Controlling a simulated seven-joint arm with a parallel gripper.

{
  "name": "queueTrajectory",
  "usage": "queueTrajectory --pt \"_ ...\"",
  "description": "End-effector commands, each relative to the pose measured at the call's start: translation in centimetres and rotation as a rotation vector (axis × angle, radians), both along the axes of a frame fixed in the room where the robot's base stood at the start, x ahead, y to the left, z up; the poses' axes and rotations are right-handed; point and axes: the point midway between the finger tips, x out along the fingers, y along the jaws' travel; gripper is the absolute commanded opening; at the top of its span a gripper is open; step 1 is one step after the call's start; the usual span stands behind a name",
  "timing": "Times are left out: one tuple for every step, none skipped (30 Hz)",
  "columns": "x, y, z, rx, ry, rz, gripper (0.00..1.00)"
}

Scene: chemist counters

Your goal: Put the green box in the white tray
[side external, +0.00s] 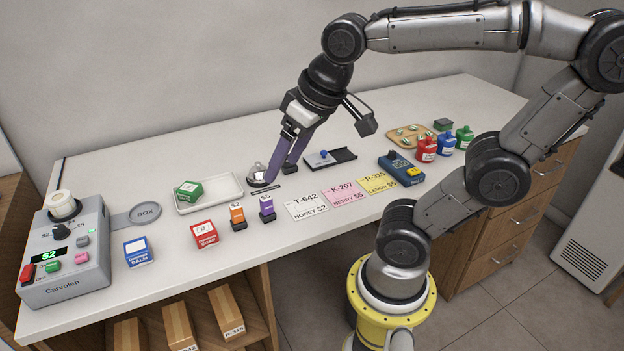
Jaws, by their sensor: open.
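A green box (188,192) with a white label is at the left end of the white tray (224,201). It appears to rest inside the tray, slightly tilted near the rim; I cannot tell whether it lies flat on the floor of the tray. My gripper (275,179), with purple fingers, is open and low over the counter, right of the tray and apart from the green box. Its left finger is beside a silver bell (257,173). I see nothing between the fingers.
Red (204,235), blue (138,252), orange (237,217) and purple (267,208) boxes stand along the front. A grey register machine (75,265) is at left. Price cards (307,206), a blue device (400,168), a black tray (330,158) and coloured bottles (446,143) are to the right.

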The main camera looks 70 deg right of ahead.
Motion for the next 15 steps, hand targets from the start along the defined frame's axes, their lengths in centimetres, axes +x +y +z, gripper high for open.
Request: queueTrajectory --pt "-1.5 0.2 -0.7 -0.020 -0.019 0.051 0.74" --pt "-2.2 0.3 -1.1 -0.032 -0.029 0.078 0.74" --pt "-2.9 0.4 -1.7 -0.045 -0.039 0.110 0.74" --pt "-3.4 0.4 -2.0 -0.054 -0.045 0.130 0.74" --pt "-3.8 0.5 -2.3 -0.062 -0.050 0.147 0.74" --pt "-4.1 0.5 -2.6 -0.069 -0.055 0.165 0.74" --pt "-4.3 0.5 -2.8 -0.075 -0.059 0.175 0.74" --pt "-4.5 0.6 -2.9 -0.078 -0.061 0.182 0.74" --pt "-4.6 0.6 -3.0 -0.081 -0.062 0.188 0.74" --pt "-4.7 0.6 -3.1 -0.082 -0.062 0.192 0.74" --pt "-4.7 0.6 -3.1 -0.083 -0.062 0.193 0.74" --pt "-4.7 0.6 -3.1 -0.083 -0.062 0.194 0.74" --pt "-4.7 0.6 -3.1 -0.083 -0.062 0.193 0.74" --pt "-4.7 0.6 -3.1 -0.083 -0.062 0.193 0.74" --pt "-4.7 0.6 -3.1 -0.082 -0.062 0.192 0.74"
